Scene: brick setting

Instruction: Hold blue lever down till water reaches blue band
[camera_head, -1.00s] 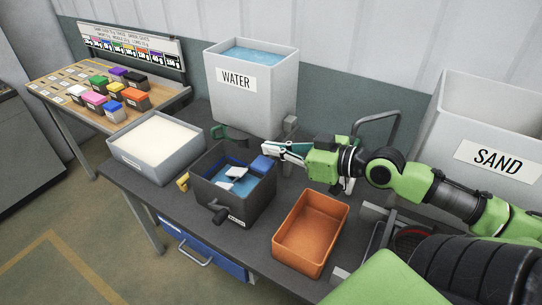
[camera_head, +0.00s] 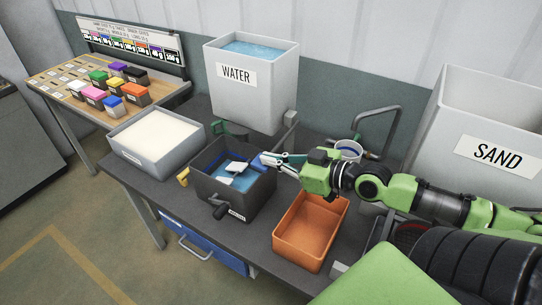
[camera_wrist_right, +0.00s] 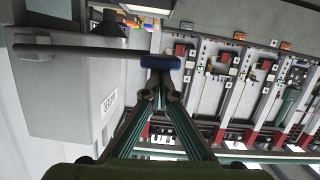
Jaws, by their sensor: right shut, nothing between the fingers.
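My right gripper (camera_head: 265,158) is shut and empty, with its fingertips at the blue lever end (camera_head: 257,163) by the right rim of a dark bin (camera_head: 240,208). In the right wrist view the blue lever (camera_wrist_right: 160,62) is a blue grip on a grey rod, right at the tips of the shut fingers (camera_wrist_right: 158,78); whether they touch is unclear. The bin holds blue water (camera_head: 246,183) with pale blocks in it. A blue strip (camera_head: 208,158) shows on its inner wall. The grey WATER tank (camera_head: 262,98) stands behind. My left gripper is out of view.
An orange tray (camera_head: 300,258) sits in front of my right arm. A white tray of pale powder (camera_head: 140,166) is left of the bin. The SAND bin (camera_head: 470,185) is at right.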

